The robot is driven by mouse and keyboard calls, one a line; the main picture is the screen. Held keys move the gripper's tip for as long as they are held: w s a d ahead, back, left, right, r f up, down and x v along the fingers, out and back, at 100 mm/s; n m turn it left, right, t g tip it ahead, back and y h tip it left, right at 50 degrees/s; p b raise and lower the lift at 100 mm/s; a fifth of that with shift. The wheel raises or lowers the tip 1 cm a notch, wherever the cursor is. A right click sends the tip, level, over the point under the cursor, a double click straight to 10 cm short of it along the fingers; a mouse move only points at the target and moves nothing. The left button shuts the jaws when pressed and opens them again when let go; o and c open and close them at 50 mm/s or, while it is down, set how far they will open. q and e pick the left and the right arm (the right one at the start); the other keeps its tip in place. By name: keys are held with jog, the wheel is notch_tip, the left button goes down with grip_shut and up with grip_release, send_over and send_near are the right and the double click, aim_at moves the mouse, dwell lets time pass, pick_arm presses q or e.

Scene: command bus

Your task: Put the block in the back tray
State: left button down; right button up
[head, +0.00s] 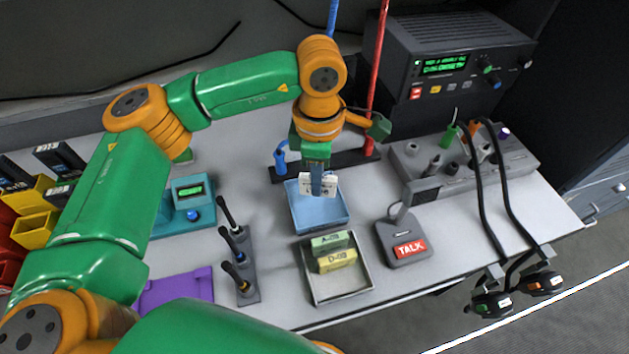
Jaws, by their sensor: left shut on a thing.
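My left gripper (316,182) reaches in from the left and points down, shut on a white block (305,184) with dark lettering. The gripper partly hides the block. The block shows over the far part of the blue back tray (325,222); its exact height above the tray is hard to tell. The floor of the blue tray that shows is bare. The grey front tray (319,290) stands nearer to me and holds a green block (330,241) and a yellow block (337,261). My right gripper is not in view.
A TALK unit (403,240) stands right of the trays. A rack of dark-handled tools (243,273) and a purple mat (177,290) lie left. A teal device (189,200) stands behind them. A radio (448,65) and a grey socket panel (470,165) are at back right.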

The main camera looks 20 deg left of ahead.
pick_arm(q)
jog(key=f, duration=0.1)
jog(key=f+p, duration=0.1)
jog(key=f, duration=0.2)
jog(key=shift+w+a, duration=0.25)
jog(key=shift+w, duration=0.1)
jog(key=shift+f, duration=0.4)
jog(key=c, duration=0.8)
grip_release()
jog(key=shift+r+p, duration=0.35)
jog(key=shift+r, duration=0.05)
notch_tip(320, 180, up, 12)
jog(key=shift+f+b, duration=0.15)
jog(key=shift+b, duration=0.8)
